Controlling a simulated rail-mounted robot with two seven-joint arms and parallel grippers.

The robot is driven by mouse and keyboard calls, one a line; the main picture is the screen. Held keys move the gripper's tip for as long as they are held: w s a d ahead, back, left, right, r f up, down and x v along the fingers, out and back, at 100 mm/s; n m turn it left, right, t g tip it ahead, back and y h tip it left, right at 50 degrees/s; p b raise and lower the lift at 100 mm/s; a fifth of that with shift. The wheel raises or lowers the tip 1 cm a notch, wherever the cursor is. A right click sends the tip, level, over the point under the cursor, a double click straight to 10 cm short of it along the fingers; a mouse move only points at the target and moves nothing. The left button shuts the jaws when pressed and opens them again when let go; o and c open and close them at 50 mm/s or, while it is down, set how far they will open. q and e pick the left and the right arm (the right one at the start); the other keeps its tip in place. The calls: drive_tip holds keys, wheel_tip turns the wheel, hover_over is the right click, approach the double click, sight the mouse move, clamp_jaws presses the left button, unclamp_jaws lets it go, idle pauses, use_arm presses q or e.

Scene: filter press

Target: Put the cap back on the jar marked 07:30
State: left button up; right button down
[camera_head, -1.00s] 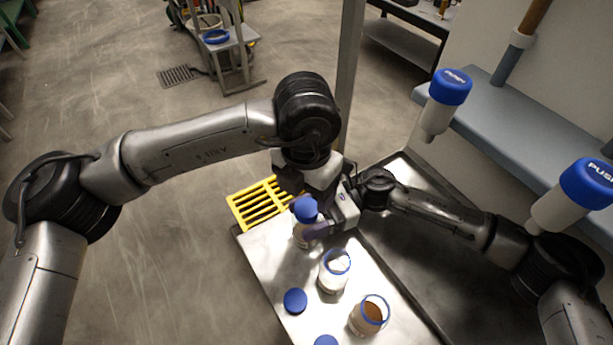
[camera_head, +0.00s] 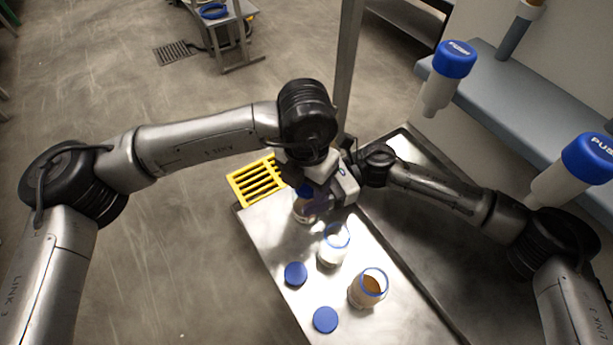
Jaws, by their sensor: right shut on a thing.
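The far jar (camera_head: 304,211) stands on the metal table with a blue cap (camera_head: 304,190) at its top, partly hidden under my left gripper. I cannot tell whether the cap is seated. My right gripper (camera_head: 322,204) is shut on this jar from the right side. My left gripper (camera_head: 304,178) is directly over the blue cap; its fingers are hidden. A middle jar (camera_head: 329,255) with pale contents and a near jar (camera_head: 364,294) with brown contents stand open with blue rims. Two loose blue caps lie left of them, one (camera_head: 295,273) farther and one (camera_head: 325,319) nearer. No time marks are readable.
The steel table (camera_head: 270,237) has bare room along its left edge. A yellow slotted rack (camera_head: 257,181) is at its far end. Two blue-topped push dispensers (camera_head: 440,92) (camera_head: 572,183) hang at right beside a grey-blue shelf (camera_head: 500,100). A grey post (camera_head: 348,70) rises behind.

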use_arm(q)
drive_tip(key=c, duration=0.7)
drive_tip(key=o, duration=1.1)
drive_tip(key=shift+r, duration=0.15)
wheel_tip(320, 180, up, 12)
drive_tip(key=shift+f, duration=0.1)
use_arm(e)
drive_tip(key=shift+c, duration=1.1)
unclamp_jaws()
drive_tip(key=shift+d, duration=0.1)
use_arm(q)
drive_tip(key=shift+r+p, duration=0.35)
use_arm(e)
drive_tip(key=v, duration=1.3)
drive_tip(key=shift+w+d, duration=0.2)
drive_tip(key=shift+d, duration=0.1)
